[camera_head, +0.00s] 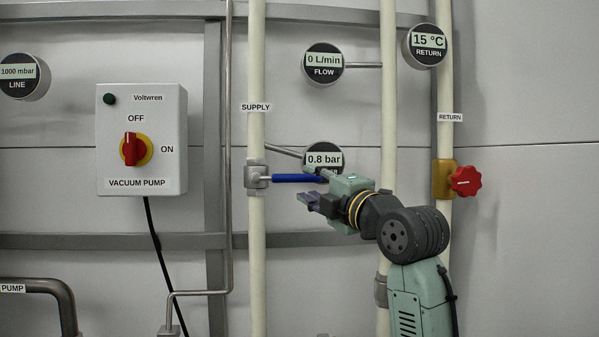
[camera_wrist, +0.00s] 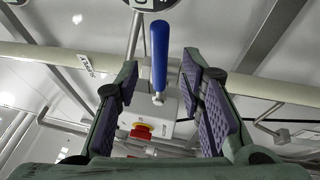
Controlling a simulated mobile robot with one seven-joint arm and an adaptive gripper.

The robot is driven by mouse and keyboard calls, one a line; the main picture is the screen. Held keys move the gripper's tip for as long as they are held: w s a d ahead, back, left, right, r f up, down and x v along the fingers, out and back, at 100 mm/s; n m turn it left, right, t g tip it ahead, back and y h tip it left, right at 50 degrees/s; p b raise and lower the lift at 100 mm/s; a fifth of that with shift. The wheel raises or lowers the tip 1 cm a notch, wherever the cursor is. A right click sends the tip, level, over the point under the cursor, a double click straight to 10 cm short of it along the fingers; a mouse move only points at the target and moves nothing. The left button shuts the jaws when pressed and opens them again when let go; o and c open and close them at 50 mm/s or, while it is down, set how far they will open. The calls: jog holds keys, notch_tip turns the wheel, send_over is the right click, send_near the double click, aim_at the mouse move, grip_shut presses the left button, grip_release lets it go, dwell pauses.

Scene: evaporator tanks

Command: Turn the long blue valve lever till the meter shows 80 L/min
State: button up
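The long blue valve lever (camera_head: 296,178) lies level, pointing right from the grey valve (camera_head: 257,175) on the SUPPLY pipe. The FLOW meter (camera_head: 323,63) reads 0 L/min. My gripper (camera_head: 308,202) is just below and in front of the lever's right end in the head view. In the wrist view the lever (camera_wrist: 159,55) appears upright between the two open purple-padded fingers of my gripper (camera_wrist: 162,72), with a gap on both sides. The fingers do not visibly touch it.
A pressure meter (camera_head: 323,159) reading 0.8 bar sits behind the lever's right end, partly hidden by my gripper. A RETURN pipe (camera_head: 444,220) with a red knob (camera_head: 466,181) is at right. The vacuum pump switch box (camera_head: 141,140) is at left, its red handle upright towards OFF.

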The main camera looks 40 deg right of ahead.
aim_at(302, 179)
jog(key=p+x, duration=0.1)
jog(key=x, duration=0.4)
jog(key=shift+w, duration=0.2)
jog(key=shift+c, duration=0.5)
grip_shut()
